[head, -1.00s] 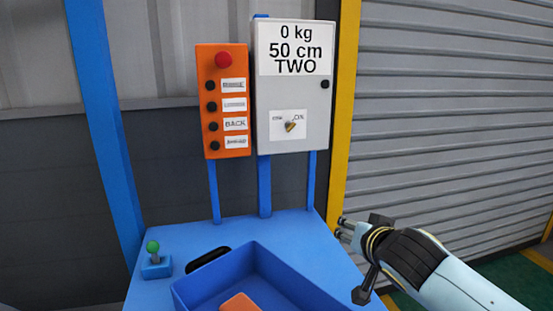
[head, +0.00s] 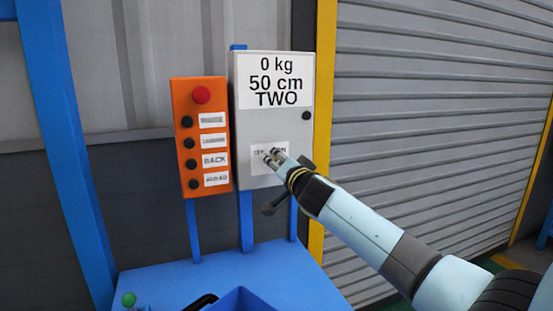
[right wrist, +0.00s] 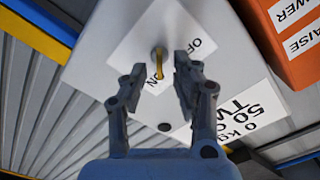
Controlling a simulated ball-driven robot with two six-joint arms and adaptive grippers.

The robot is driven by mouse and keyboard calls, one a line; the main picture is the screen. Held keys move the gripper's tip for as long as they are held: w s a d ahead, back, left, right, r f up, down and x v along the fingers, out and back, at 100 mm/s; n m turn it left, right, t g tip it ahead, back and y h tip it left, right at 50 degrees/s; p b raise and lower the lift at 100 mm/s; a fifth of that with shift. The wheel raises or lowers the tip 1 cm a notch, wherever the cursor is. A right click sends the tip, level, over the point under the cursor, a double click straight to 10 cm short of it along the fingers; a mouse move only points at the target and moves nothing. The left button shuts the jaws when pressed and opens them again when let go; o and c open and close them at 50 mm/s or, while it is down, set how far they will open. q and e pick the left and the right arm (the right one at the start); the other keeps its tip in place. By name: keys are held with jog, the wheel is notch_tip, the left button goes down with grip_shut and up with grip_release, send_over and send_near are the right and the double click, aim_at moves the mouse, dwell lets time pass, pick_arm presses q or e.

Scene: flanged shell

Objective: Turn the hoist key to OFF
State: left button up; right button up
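The grey hoist box (head: 291,126) has a display reading 0 kg, 50 cm, TWO. Its white key label (head: 256,168) carries OFF on the left and ON on the right. My right gripper (head: 272,157) is at the label and covers the key in the head view. In the right wrist view the yellowish key (right wrist: 159,68) lies between the two spread fingers of the right gripper (right wrist: 161,64), its handle pointing toward ON. Gaps show between key and fingers; I cannot tell the depth. My left gripper is not in view.
An orange button panel (head: 178,110) with a red button (head: 201,95) and several black buttons stands just left of the box. Below are a blue table (head: 180,270) and a green-topped joystick (head: 129,299). A grey shutter (head: 430,120) is at the right.

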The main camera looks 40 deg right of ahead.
jog(key=shift+w+d, duration=0.1)
jog(key=shift+w, duration=0.45)
jog(key=shift+c, duration=0.3)
grip_shut()
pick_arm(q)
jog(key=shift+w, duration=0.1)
